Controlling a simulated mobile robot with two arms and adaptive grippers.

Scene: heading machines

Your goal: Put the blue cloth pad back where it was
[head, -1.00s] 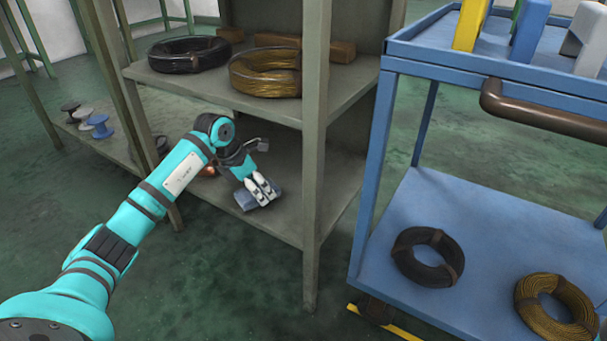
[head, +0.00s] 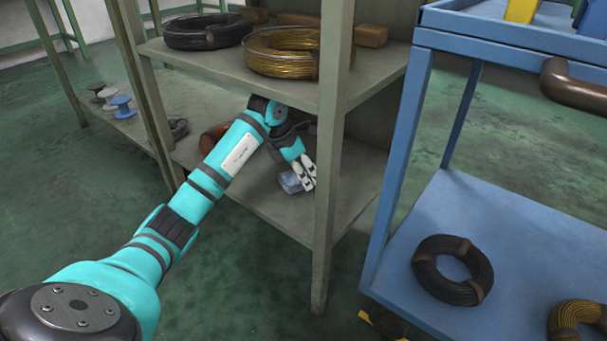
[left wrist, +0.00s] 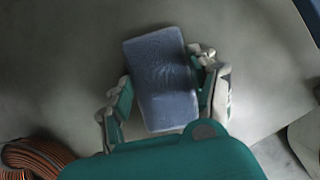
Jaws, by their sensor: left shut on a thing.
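The blue cloth pad (head: 291,181) is at the fingers of my left gripper (head: 306,176), over the lower shelf (head: 262,205) of the grey-green rack. In the left wrist view the pad (left wrist: 162,80) is a dull blue rectangle, slightly tilted, between the two fingers of the left gripper (left wrist: 165,95). The left gripper is shut on it. I cannot tell whether the pad touches the shelf. In the head view the fingers hide part of it. My right gripper is not in view.
A rack post (head: 328,150) stands close to the right of the gripper. The upper shelf (head: 220,82) above bears a black coil (head: 205,31) and a brass coil (head: 280,65). A copper coil (left wrist: 38,158) lies left of the gripper. A blue cart (head: 425,235) stands right.

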